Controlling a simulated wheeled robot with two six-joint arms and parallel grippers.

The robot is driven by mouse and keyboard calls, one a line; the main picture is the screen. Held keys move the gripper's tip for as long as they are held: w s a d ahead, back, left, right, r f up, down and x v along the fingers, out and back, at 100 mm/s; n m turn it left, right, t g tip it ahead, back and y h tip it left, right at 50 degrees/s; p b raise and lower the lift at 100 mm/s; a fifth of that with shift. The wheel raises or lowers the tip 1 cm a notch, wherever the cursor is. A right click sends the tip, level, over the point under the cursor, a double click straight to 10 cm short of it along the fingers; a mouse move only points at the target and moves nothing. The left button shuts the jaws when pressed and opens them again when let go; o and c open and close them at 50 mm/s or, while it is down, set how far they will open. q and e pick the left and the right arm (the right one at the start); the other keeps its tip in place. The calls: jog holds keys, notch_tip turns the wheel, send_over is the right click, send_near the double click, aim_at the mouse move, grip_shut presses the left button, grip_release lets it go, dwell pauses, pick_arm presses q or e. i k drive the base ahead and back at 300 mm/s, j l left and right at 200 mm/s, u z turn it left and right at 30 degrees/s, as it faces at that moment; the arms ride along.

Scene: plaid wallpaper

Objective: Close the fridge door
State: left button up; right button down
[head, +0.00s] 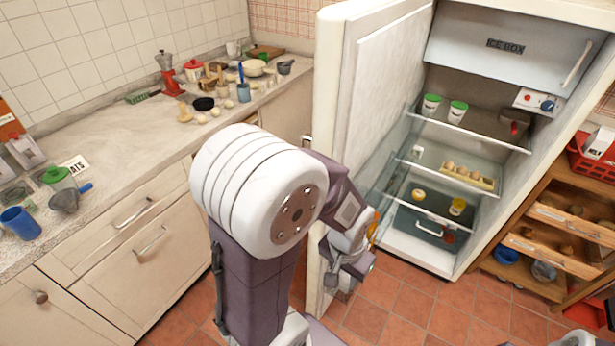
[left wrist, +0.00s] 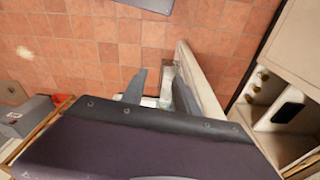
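The fridge (head: 520,60) stands open at the right of the head view, its shelves showing. Its cream door (head: 375,85) is swung wide out to the left, beside the counter. My left gripper (head: 345,280) is low in front of the door's lower part, partly covered by my own arm. In the left wrist view my left gripper (left wrist: 150,85) has its two fingers apart with floor showing between them. The door (left wrist: 207,85) shows there as a pale slanted panel close to the right finger. I cannot tell whether they touch. My right gripper is not seen.
A counter (head: 120,145) with kitchen items runs along the left, above drawers and cabinets. A wooden shelf unit (head: 545,270) with a red crate (head: 590,160) stands right of the fridge. Tiled floor (head: 410,310) is clear in front of the fridge.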

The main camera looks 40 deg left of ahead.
aim_at(367, 52)
jog(key=k+j, duration=0.1)
jog(key=j, duration=0.75)
jog(key=k+j+z, duration=0.1)
jog(key=j, duration=0.3)
jog(key=k+j, duration=0.1)
jog(key=j, duration=0.3)
jog(key=k+j+z, duration=0.1)
jog(key=j, duration=0.3)
jog(key=k+j, duration=0.1)
jog(key=j, duration=0.3)
jog(key=i+l, duration=0.6)
jog(key=i+l+z, duration=0.05)
